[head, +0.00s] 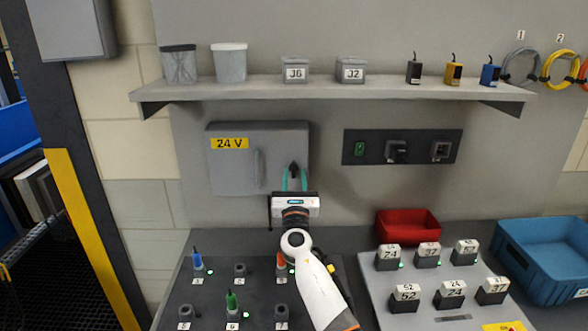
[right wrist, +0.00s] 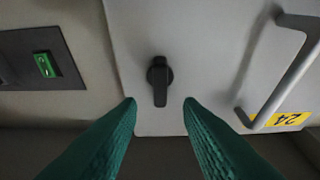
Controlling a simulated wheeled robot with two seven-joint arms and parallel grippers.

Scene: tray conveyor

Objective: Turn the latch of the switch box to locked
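The grey switch box (head: 225,170) with its yellow 24 V label hangs on the wall. Its black latch (head: 293,168) is on the door near the right edge. The latch handle stands vertical, pointing up in the head view. In the right wrist view, which is upside down, the latch (right wrist: 160,82) points down and the box door (right wrist: 205,60) fills the middle. My right gripper (head: 294,180) is open and empty in front of the latch. In the right wrist view its green fingertips (right wrist: 160,103) lie on either side of the handle's end, with gaps. My left gripper is not in view.
The door's bar handle (head: 257,171) is left of the latch. A dark socket panel (head: 375,147) with a green switch is to the right. A shelf (head: 335,88) runs above. Below are a dark board (head: 215,295) with coloured plugs, a red bin (head: 408,227) and a blue crate (head: 540,265).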

